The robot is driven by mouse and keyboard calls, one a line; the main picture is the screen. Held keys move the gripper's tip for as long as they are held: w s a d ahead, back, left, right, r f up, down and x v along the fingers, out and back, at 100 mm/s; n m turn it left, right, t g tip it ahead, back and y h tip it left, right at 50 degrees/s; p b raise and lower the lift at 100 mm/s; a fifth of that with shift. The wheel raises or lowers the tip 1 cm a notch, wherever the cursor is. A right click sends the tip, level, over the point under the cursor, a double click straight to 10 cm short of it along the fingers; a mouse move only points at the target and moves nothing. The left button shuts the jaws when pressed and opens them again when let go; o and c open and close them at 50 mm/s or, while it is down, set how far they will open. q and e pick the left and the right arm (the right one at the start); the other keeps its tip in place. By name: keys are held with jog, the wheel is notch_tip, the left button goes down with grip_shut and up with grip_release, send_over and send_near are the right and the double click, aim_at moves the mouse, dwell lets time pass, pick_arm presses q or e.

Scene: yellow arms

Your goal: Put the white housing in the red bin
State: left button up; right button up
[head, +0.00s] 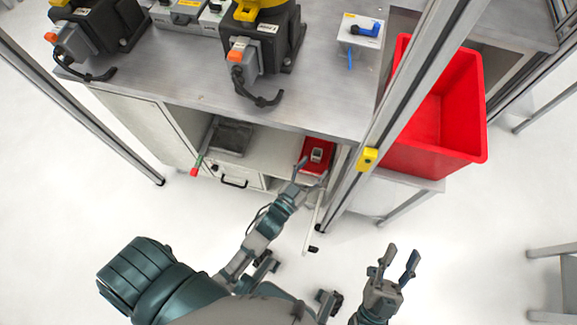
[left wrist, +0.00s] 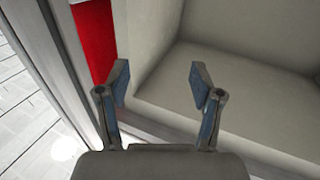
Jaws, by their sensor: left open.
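The large red bin (head: 440,125) stands at the right, beyond a metal post. A white box-shaped housing with a blue part (head: 358,30) sits on the tabletop near its right end. A small grey-white piece (head: 317,154) lies on a red tray or block (head: 310,165) on the lower shelf; I cannot tell which of these pale things is the task's housing. My left gripper (head: 312,173) is open and empty in front of that red block. In the left wrist view its open fingers (left wrist: 160,85) face a pale compartment. My right gripper (head: 403,256) is open and empty over the floor.
The metal table (head: 200,95) carries black-and-grey devices with cables (head: 265,50). Metal posts (head: 405,90) frame it; one bears a yellow part (head: 367,159). A dark tray (head: 231,138) lies on the lower shelf. The floor around my right gripper is clear.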

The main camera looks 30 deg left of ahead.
pick_arm(q)
jog(key=s+a+r+t+h, duration=0.1)
jog(key=s+r+t+h, duration=0.2)
jog(key=s+r+t, duration=0.4)
jog(key=s+r, duration=0.8)
jog(key=r, duration=0.3)
jog(key=shift+r+m, duration=0.2)
jog(key=shift+m, duration=0.1)
